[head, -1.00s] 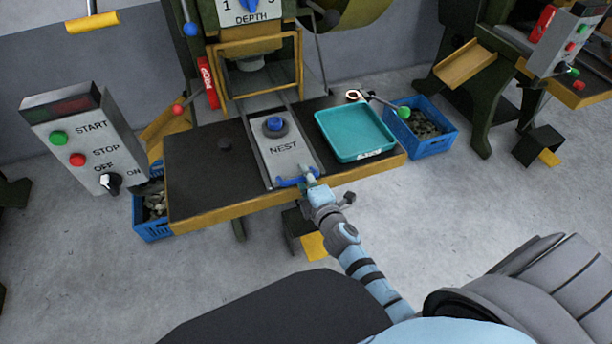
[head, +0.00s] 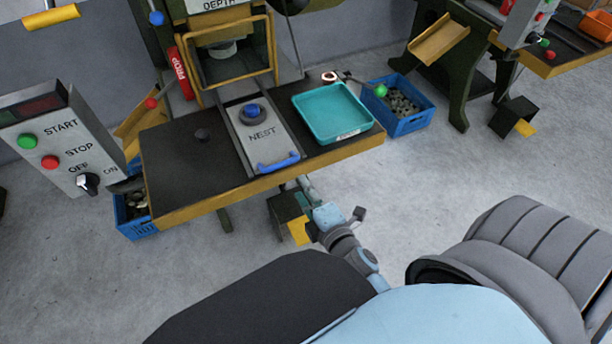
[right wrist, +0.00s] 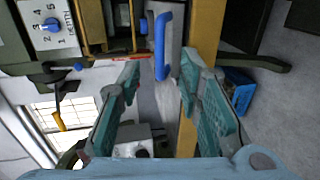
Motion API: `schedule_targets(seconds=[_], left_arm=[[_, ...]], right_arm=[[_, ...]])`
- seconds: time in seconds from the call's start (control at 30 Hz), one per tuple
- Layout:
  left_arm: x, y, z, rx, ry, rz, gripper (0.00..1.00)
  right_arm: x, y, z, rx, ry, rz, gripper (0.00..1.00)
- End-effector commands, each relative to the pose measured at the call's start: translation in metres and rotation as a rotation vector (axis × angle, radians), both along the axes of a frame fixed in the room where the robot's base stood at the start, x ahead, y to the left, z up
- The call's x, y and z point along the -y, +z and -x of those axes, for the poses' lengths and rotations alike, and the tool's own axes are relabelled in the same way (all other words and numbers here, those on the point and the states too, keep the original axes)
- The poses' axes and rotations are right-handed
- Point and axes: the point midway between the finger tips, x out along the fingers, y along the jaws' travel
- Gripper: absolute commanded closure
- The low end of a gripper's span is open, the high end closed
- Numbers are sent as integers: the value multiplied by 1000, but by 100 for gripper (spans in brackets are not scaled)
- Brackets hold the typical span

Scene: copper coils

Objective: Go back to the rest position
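My right gripper (head: 305,190) is in front of the press table, below its front edge, and holds nothing. In the right wrist view its two fingers (right wrist: 158,105) stand wide apart. The blue handle (head: 278,163) of the NEST slide (head: 262,133) is beyond the fingertips and apart from them; it also shows in the right wrist view (right wrist: 162,47). A blue round piece (head: 252,112) sits on the slide. My left gripper is not in view.
The black table (head: 180,172) carries a teal tray (head: 335,112) at its right. A control box (head: 62,140) stands at the left. Blue crates stand on the floor at the right (head: 408,124) and left (head: 133,228).

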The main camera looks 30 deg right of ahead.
Motion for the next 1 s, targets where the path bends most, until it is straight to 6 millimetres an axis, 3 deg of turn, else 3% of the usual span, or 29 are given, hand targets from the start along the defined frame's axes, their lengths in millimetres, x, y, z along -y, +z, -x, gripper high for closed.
schedule_targets(seconds=[0.4,0.47,0.57,0.67,0.7,0.77,0.8,0.9,1.0], left_arm=[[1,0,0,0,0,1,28],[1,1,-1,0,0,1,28],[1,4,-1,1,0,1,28],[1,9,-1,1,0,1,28],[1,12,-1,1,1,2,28],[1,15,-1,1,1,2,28],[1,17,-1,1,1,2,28],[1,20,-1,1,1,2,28],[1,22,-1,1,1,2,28]], right_arm=[[0,-4,0,-7,-1,-10,67],[0,-18,2,-38,-8,-47,67],[1,-73,17,-161,-48,-195,67],[5,-160,57,-366,-172,-436,67],[9,-197,83,-457,-253,-542,67],[15,-246,128,-585,-400,-691,67],[20,-273,162,-660,-513,-776,67],[32,-317,242,-793,-800,-938,67],[40,-337,301,-854,-1026,-1024,67]])
